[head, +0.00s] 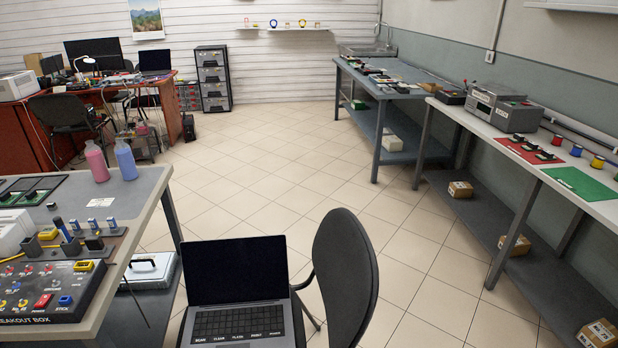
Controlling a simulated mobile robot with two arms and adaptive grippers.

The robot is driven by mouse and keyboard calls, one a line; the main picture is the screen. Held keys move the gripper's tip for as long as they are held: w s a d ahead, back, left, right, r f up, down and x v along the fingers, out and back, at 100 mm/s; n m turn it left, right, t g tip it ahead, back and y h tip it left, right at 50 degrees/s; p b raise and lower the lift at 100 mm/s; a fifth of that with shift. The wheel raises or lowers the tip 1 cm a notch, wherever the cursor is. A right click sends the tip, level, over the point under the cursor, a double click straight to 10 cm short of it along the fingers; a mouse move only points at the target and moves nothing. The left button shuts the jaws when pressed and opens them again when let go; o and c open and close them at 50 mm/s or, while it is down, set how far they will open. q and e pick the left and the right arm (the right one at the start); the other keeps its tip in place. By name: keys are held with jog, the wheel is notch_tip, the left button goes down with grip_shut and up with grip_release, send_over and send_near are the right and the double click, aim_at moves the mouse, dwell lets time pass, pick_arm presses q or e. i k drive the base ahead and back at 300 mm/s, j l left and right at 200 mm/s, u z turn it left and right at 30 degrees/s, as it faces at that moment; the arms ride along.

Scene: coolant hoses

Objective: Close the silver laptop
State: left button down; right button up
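A silver laptop (238,322) stands open at the bottom centre of the head view, its keyboard side towards me. Its dark screen (236,270) is raised and close to upright, and looks blank. A row of labels runs along the front of the keyboard. The laptop's front edge is cut off or close to the bottom of the picture, and what it rests on is mostly hidden. Neither of my grippers shows in this view.
A dark chair (345,275) stands right beside the laptop. A workbench (150,190) with a breakout box (45,295) and pink and blue bottles is on the left. Another dark laptop (155,62) is on the far desk. The tiled floor (270,150) beyond is clear.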

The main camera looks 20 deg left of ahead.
aim_at(252, 268)
jog(key=u, duration=1.3)
